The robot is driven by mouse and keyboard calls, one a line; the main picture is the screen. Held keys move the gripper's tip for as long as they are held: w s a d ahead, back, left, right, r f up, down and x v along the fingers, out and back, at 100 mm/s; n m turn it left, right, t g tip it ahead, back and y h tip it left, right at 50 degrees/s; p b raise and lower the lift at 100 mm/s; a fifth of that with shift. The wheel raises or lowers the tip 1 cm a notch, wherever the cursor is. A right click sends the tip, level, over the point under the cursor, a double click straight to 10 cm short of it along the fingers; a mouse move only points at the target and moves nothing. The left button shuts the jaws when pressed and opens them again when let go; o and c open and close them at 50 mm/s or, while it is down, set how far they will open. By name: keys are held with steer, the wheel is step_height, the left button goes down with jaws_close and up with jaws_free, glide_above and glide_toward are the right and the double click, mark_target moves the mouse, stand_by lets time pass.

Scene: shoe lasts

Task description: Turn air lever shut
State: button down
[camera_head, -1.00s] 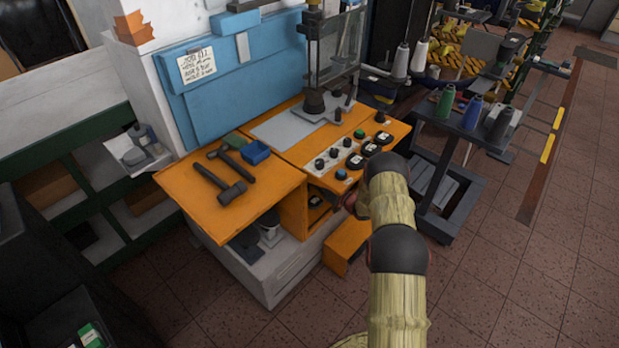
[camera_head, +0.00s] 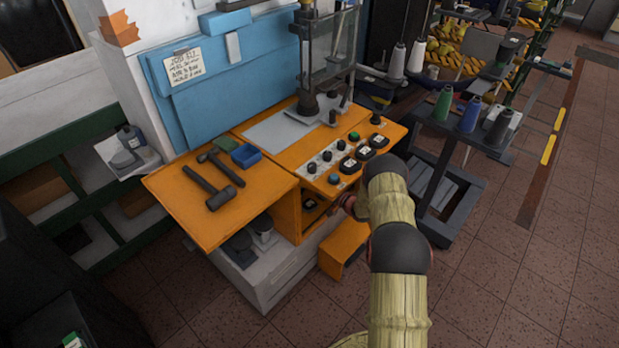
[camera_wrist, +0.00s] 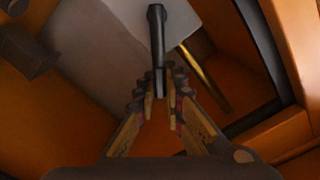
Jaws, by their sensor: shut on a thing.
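The air lever (camera_wrist: 157,40) is a dark, narrow handle in front of a pale grey panel (camera_wrist: 90,60) in the wrist view. My gripper (camera_wrist: 161,92) has its jointed fingers closed around the lever's near end. The lever points almost straight toward me. In the head view my gripper (camera_head: 345,206) is small and partly hidden by my forearm, at the opening under the orange bench (camera_head: 180,215). The lever itself cannot be made out there.
A brass rod (camera_wrist: 205,78) slants beside the lever, and an orange frame (camera_wrist: 295,50) edges the opening on the right. Hammers (camera_head: 212,188), a blue tray (camera_head: 246,155) and knobs lie on the bench top. A spool cart (camera_head: 450,185) stands close to my arm's right.

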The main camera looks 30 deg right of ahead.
steer(key=c, duration=1.9)
jaws_free()
steer(key=v, duration=1.2)
steer(key=shift+o, duration=0.3)
